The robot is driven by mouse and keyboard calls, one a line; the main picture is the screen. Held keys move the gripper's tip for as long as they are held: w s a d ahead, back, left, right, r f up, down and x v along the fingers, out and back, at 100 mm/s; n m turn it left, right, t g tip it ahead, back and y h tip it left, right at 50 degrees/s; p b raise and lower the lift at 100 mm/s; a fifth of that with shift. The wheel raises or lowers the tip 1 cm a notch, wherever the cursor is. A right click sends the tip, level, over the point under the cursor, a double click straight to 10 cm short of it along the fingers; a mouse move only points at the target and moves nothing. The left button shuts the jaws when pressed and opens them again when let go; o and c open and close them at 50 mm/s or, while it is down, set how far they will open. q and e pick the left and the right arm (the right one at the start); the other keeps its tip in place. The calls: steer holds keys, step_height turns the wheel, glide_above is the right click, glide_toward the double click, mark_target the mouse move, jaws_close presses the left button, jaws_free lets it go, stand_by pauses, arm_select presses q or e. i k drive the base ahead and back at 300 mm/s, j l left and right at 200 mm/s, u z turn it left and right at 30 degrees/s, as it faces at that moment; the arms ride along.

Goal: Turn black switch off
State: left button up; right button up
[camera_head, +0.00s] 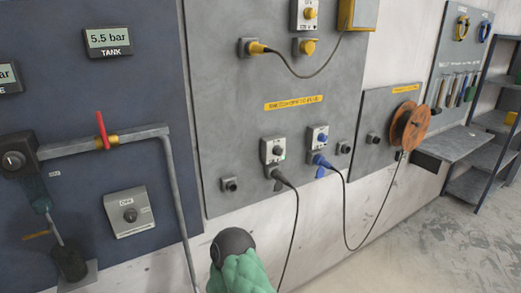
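A small white switch box with a black knob (276,150) sits on the grey wall panel, with a small green light at its lower right. A black plug and cable (279,177) sit just below it. To its right is a similar box with a blue knob (321,137) and a blue plug (320,160). The exact angle of the knobs is too small to tell. Neither of my grippers can be made out.
A dark rounded piece with a green part (240,270) stands at bottom centre. A grey pipe (105,140) with a red lever (102,130) crosses the dark panel. Black cables hang before the wall. An orange reel (409,126) and shelves (490,125) are at right; floor is free at lower right.

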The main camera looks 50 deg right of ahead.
mark_target(278, 151)
steer(key=z, duration=1.65)
